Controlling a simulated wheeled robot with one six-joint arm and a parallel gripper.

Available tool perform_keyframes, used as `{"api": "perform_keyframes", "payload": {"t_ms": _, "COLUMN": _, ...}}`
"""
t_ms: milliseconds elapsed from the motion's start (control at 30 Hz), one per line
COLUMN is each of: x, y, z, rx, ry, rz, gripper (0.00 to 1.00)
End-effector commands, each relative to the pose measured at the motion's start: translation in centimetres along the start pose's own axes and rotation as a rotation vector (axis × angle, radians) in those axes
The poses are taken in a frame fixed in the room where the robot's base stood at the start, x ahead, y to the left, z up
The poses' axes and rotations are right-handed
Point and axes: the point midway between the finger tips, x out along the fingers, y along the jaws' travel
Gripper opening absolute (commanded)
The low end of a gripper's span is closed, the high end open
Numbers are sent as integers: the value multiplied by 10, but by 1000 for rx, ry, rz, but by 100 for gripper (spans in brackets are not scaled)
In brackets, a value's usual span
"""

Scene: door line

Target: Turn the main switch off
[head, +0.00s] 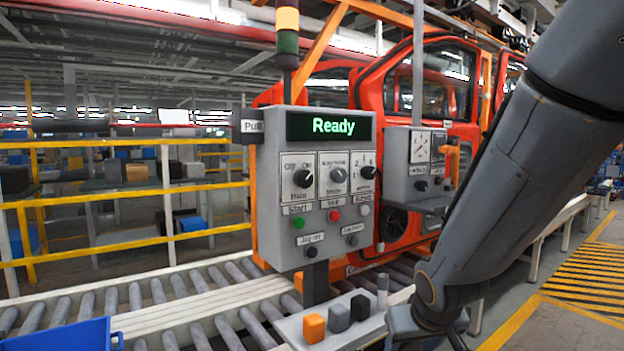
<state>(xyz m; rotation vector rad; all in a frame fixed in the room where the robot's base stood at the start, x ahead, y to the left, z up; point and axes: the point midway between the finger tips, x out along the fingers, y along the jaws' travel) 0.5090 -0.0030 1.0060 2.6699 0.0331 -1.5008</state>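The grey control box (315,240) stands upright in the middle of the head view, with a lit green "Ready" display (329,126). The main switch (303,178) is the left one of three black rotary knobs on its front. Small "Off" and "On" marks sit above it and a "Main" label below. Its pointer seems tilted to the right, toward "On", but it is small. My grey arm (510,190) crosses the right side and bends near the bottom edge. My gripper is not visible; nothing is seen touching the knob.
Two more knobs (338,175) (368,172) sit right of the main switch. Below are a green button (299,223) and a red button (334,215). A shelf (290,326) with small blocks is in front. A second box (413,170) stands behind, right.

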Motion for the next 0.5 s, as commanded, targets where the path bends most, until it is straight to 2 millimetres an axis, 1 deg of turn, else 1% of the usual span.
{"api": "perform_keyframes", "payload": {"t_ms": 33, "x": -8, "y": 2, "z": -43, "rx": -12, "ry": 127, "rz": -11, "gripper": 55}}
{"api": "perform_keyframes", "payload": {"t_ms": 67, "x": -14, "y": 1, "z": -69, "rx": -20, "ry": 207, "rz": -23, "gripper": 55}}
{"api": "perform_keyframes", "payload": {"t_ms": 100, "x": -25, "y": -3, "z": -102, "rx": -36, "ry": 311, "rz": -46, "gripper": 55}}
{"api": "perform_keyframes", "payload": {"t_ms": 167, "x": -46, "y": -14, "z": -147, "rx": -62, "ry": 459, "rz": -98, "gripper": 55}}
{"api": "perform_keyframes", "payload": {"t_ms": 200, "x": -62, "y": -23, "z": -174, "rx": -81, "ry": 551, "rz": -141, "gripper": 55}}
{"api": "perform_keyframes", "payload": {"t_ms": 267, "x": -88, "y": -40, "z": -207, "rx": -113, "ry": 673, "rz": -214, "gripper": 55}}
{"api": "perform_keyframes", "payload": {"t_ms": 300, "x": -106, "y": -51, "z": -224, "rx": -134, "ry": 742, "rz": -266, "gripper": 55}}
{"api": "perform_keyframes", "payload": {"t_ms": 333, "x": -119, "y": -60, "z": -235, "rx": -150, "ry": 788, "rz": -305, "gripper": 55}}
{"api": "perform_keyframes", "payload": {"t_ms": 400, "x": -147, "y": -79, "z": -253, "rx": -187, "ry": 874, "rz": -393, "gripper": 55}}
{"api": "perform_keyframes", "payload": {"t_ms": 500, "x": -177, "y": -101, "z": -265, "rx": -228, "ry": 953, "rz": -497, "gripper": 55}}
